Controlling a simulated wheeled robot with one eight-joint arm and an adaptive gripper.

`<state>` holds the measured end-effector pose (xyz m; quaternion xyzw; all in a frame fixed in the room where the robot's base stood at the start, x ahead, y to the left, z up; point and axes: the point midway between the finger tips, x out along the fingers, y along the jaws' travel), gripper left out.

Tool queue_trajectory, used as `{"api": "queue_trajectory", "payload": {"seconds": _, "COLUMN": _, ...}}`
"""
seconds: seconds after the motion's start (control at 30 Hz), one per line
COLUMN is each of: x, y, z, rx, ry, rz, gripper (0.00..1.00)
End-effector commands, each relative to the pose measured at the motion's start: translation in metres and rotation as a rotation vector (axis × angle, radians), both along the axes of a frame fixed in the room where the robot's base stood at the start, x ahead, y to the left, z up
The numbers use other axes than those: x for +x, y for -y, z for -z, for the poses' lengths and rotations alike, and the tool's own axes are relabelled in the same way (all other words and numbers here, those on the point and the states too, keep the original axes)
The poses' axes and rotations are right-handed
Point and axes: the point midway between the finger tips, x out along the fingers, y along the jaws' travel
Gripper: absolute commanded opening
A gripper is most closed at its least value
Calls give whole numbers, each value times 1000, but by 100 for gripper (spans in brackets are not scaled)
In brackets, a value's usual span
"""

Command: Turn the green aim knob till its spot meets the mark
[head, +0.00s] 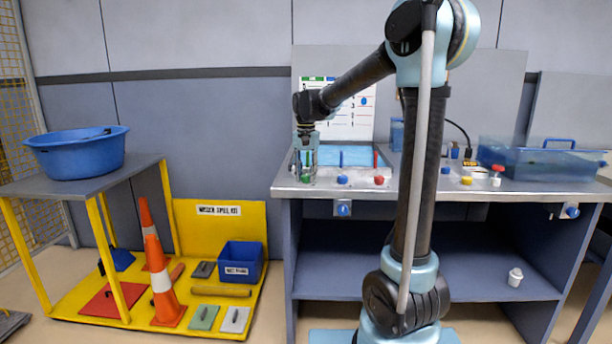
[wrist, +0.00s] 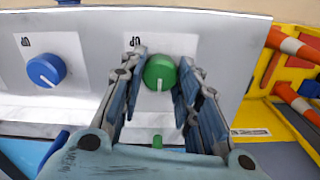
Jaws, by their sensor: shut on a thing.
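The green aim knob (wrist: 160,72) sits on a white label on the pale panel in the wrist view, with a short white line on its face. My gripper (wrist: 158,92) has its two fingers on either side of the knob, shut on it. In the head view my gripper (head: 306,165) points down over the green knob (head: 306,179) at the left of the bench's front edge. A small green piece (wrist: 157,141) shows below the knob in the wrist view. I cannot tell the spot and the mark apart here.
A blue knob (head: 342,180) and a red knob (head: 379,180) stand to the right along the bench edge. Behind them is a shallow blue tray (head: 358,158) with coloured bars. A chart (head: 350,110) hangs on the back panel. A clear blue tank (head: 540,160) stands right.

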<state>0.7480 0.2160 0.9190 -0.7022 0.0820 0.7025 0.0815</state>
Motion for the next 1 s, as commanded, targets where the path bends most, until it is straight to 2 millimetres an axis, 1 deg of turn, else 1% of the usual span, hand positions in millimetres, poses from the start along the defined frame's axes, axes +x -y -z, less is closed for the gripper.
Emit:
{"api": "queue_trajectory", "payload": {"seconds": 0.27, "x": 0, "y": -1, "z": 0, "rx": 2, "ry": 0, "rz": -45, "gripper": 6}}
{"api": "queue_trajectory", "payload": {"seconds": 0.8, "x": 0, "y": -1, "z": 0, "rx": 3, "ry": 0, "rz": -387, "gripper": 6}}
{"api": "queue_trajectory", "payload": {"seconds": 1.0, "x": 0, "y": -1, "z": 0, "rx": 3, "ry": 0, "rz": -477, "gripper": 6}}
